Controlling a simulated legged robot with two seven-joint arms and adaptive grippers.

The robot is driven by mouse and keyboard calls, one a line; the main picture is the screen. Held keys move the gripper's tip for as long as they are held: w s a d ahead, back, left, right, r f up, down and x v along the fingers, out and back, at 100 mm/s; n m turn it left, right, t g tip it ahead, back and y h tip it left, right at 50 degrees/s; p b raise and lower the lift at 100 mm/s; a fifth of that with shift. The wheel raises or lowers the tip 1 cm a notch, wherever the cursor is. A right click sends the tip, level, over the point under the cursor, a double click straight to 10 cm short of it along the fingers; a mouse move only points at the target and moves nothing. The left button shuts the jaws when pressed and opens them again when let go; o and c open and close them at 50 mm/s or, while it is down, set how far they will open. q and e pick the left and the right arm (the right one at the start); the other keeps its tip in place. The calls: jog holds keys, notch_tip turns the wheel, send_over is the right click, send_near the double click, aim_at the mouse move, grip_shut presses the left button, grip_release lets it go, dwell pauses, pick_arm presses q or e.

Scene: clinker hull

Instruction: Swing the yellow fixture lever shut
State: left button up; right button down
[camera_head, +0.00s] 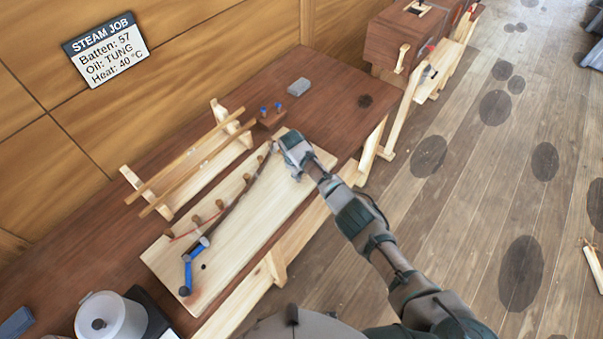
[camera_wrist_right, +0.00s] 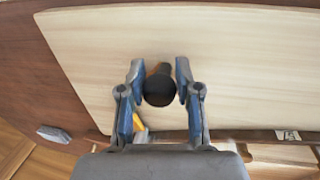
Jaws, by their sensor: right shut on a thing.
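My right gripper (camera_head: 296,152) is at the far right end of the pale fixture board (camera_head: 232,232). In the right wrist view its fingers (camera_wrist_right: 160,95) are closed on both sides of a dark round knob (camera_wrist_right: 160,90). A small yellow piece (camera_wrist_right: 139,122), which may be part of the yellow lever, shows beside the left finger. The rest of the lever is hidden by the gripper, and I cannot tell its angle. A dark curved batten (camera_head: 238,195) runs along round wooden pegs on the board. My left gripper is out of view.
A blue lever (camera_head: 187,270) stands at the board's near left end. A wooden rack with long rods (camera_head: 185,165) stands behind the board. A grey block (camera_head: 299,87) lies at the back, and a white pot (camera_head: 103,318) is at lower left.

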jog(key=shift+w+a+r, duration=0.25)
jog(key=shift+r, duration=0.15)
jog(key=c, duration=0.8)
grip_release()
jog(key=shift+a+f, duration=0.1)
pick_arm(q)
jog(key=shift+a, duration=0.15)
pick_arm(e)
jog(key=shift+a+f, duration=0.1)
jog(key=shift+f, duration=0.05)
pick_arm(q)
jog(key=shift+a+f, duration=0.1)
pick_arm(e)
jog(key=shift+a, duration=0.1)
jog(key=r, duration=0.4)
jog(key=s+a+r, duration=0.1)
jog(key=r, duration=0.2)
jog(key=a+r, duration=0.1)
jog(key=r, duration=0.3)
jog(key=shift+s+r, duration=0.25)
jog(key=shift+r, duration=0.05)
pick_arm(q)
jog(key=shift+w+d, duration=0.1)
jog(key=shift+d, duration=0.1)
pick_arm(e)
jog(key=shift+d, duration=0.25)
